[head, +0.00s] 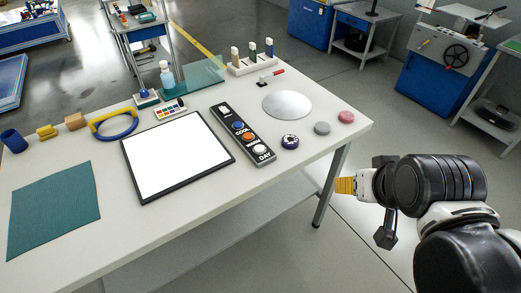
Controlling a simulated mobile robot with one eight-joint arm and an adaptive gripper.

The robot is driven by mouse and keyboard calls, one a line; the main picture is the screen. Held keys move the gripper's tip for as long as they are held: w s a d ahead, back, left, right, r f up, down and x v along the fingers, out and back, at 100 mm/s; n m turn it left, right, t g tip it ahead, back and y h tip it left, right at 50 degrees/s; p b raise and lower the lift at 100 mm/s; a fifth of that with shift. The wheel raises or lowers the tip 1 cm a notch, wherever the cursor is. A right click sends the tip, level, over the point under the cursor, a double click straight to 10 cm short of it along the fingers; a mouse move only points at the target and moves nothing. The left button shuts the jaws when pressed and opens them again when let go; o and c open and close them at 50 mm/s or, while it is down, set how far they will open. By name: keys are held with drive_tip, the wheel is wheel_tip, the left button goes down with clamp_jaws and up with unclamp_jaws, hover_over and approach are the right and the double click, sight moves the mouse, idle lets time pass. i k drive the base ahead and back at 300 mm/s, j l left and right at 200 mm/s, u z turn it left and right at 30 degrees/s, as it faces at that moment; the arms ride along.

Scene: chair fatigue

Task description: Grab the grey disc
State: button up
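A small grey disc (322,128) lies flat near the right end of the white table, between a dark round piece with a white top and a pink disc. A larger, shiny silver-grey round plate (287,104) lies just behind it. My gripper (345,185) is off the table's right edge, in front of and to the right of the small grey disc, and apart from it. Its yellow-orange end points left toward the table. Its fingers are not clear enough to tell whether they are open or shut. I see nothing held in it.
The pink disc (346,117) and the dark round piece (290,142) flank the grey disc closely. A button panel (243,134) and a white framed board (176,158) lie to the left. A small red-handled lever (272,76) stands behind. The table's front right corner is clear.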

sight(321, 128)
drive_tip(key=k+j, duration=0.1)
drive_tip(key=j, duration=0.55)
drive_tip(key=j+z, duration=0.1)
drive_tip(key=j, duration=0.5)
